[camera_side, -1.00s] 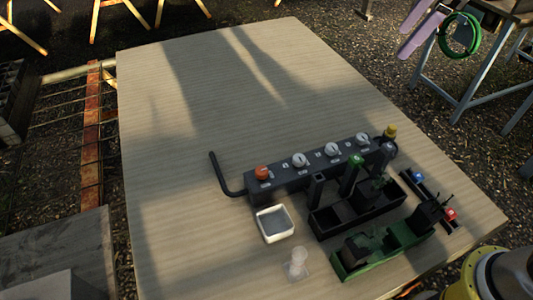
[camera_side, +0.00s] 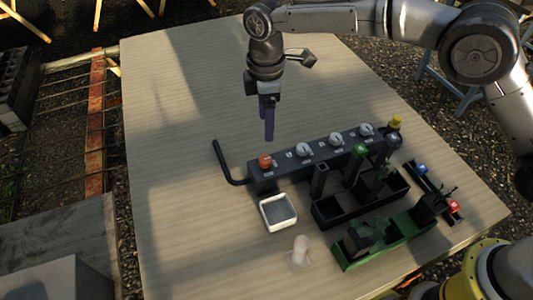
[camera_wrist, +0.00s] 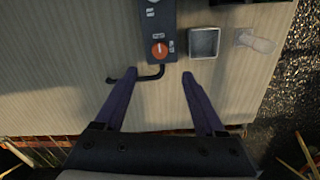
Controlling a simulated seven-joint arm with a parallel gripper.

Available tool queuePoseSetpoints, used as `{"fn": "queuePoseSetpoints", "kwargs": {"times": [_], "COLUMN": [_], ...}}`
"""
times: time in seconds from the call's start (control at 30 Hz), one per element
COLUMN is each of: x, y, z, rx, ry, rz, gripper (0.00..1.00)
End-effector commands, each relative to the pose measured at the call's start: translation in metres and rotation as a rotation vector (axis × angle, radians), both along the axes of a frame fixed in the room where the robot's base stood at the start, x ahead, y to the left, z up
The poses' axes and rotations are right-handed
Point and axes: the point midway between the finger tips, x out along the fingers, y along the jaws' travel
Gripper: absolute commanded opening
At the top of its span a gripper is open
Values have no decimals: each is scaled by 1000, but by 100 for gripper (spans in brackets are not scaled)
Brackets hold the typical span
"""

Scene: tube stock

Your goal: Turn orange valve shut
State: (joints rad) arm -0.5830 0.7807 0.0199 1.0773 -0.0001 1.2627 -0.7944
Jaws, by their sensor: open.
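The orange valve (camera_side: 265,161) is a round knob at the left end of a dark manifold block (camera_side: 320,158). In the wrist view the orange valve (camera_wrist: 159,50) shows a light mark on its top, with small labels beside it that I cannot read. My gripper (camera_side: 269,138) points down above the table, just behind and above the orange valve, and touches nothing. In the wrist view its two purple fingers (camera_wrist: 159,74) are spread apart and empty, with the valve beyond their tips. Nothing hides the valve.
White knobs (camera_side: 334,139) line the manifold right of the valve. A dark bent pipe (camera_side: 222,163) leaves its left end. A white square tray (camera_side: 278,212), a black bin (camera_side: 330,211) and a green holder (camera_side: 403,229) stand in front. The table behind is clear.

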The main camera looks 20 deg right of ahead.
Motion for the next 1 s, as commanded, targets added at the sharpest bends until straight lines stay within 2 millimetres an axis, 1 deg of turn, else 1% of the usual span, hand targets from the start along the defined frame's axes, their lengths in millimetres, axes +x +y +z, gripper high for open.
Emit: {"fn": "queuePoseSetpoints", "kwargs": {"times": [0.03,0.4,0.5,0.6,0.7,0.8,1.0], "x": [-1,-1,-1,0,0,0,0], "y": [-1,-2,-2,-1,-1,-1,-1], "z": [-10,-81,-97,-110,-119,-123,-125], "rx": [-3,-3,-2,-2,-2,-1,-1], "ry": [5,5,4,2,2,1,1], "rz": [-1,-2,-2,-2,-2,-2,-2], "gripper": [72,72,72,72,72,72,72]}}
